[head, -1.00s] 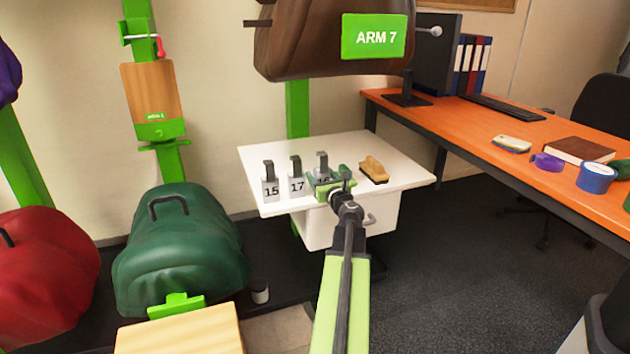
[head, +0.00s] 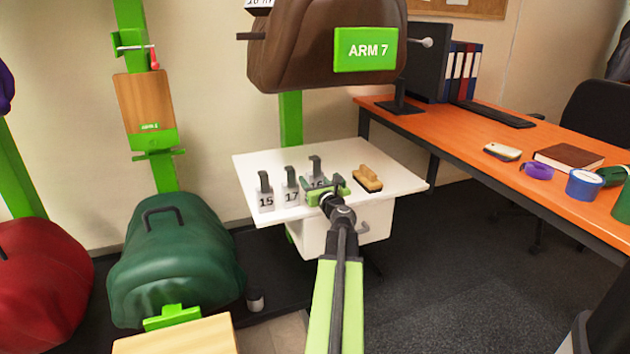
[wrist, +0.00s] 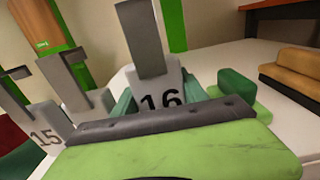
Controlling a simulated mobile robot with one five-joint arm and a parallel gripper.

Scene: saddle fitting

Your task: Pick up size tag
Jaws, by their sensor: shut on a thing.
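Three size tags with dark hooked tops stand on the white table (head: 345,153): the 15 tag (head: 265,192), the 17 tag (head: 291,187) and the 16 tag (head: 316,168). My gripper (head: 325,187) is at the 16 tag, shut on it. In the wrist view the 16 tag (wrist: 158,92) stands upright between my green jaws, its lower part hidden behind the gripper body. The 15 tag (wrist: 47,135) and another tag stand to its left. I cannot tell whether the 16 tag still touches the table.
A wooden brush (head: 368,178) lies right of the tags. A brown saddle cover (head: 325,40) with an "ARM 7" sign hangs above the table. A green covered saddle (head: 172,255) is at left. An orange desk (head: 455,130) stands at right.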

